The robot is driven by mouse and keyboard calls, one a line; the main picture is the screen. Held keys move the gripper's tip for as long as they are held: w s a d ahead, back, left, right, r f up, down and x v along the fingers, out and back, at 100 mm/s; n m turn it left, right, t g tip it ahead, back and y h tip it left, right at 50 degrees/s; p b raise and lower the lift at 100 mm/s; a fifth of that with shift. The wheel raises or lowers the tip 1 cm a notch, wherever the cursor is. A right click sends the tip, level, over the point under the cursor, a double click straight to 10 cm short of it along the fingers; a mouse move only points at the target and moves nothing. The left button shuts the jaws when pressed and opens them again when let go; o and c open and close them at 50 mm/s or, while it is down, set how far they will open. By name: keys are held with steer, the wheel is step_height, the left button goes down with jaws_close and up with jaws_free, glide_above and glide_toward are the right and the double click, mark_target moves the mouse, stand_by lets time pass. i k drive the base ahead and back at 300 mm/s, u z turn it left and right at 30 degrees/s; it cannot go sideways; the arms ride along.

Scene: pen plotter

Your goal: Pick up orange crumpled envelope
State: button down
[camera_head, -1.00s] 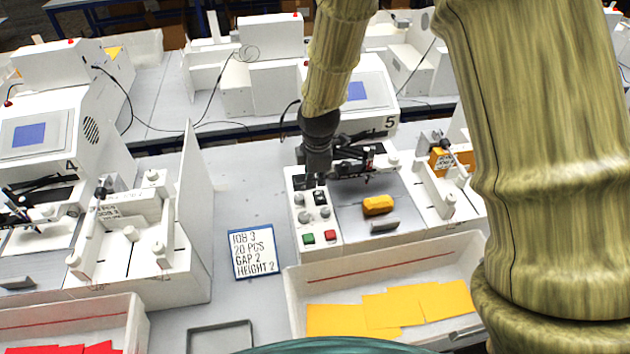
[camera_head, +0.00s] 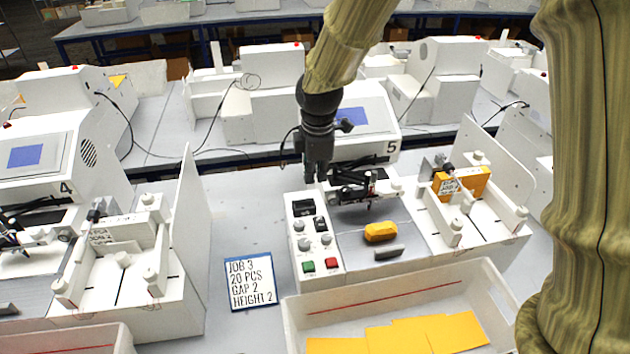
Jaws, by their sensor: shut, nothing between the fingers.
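The fingertips are small and partly blend with the dark parts behind.
Plotter 5's black pen arm (camera_head: 362,190) is close to my gripper's right. The control panel (camera_head: 315,240) stands left of the envelope. A white bin (camera_head: 400,289) with flat orange envelopes is in front. An orange stack (camera_head: 475,184) sits in the feeder at right.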

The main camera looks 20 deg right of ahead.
mark_target(375, 234)
steer(key=k, duration=1.5)
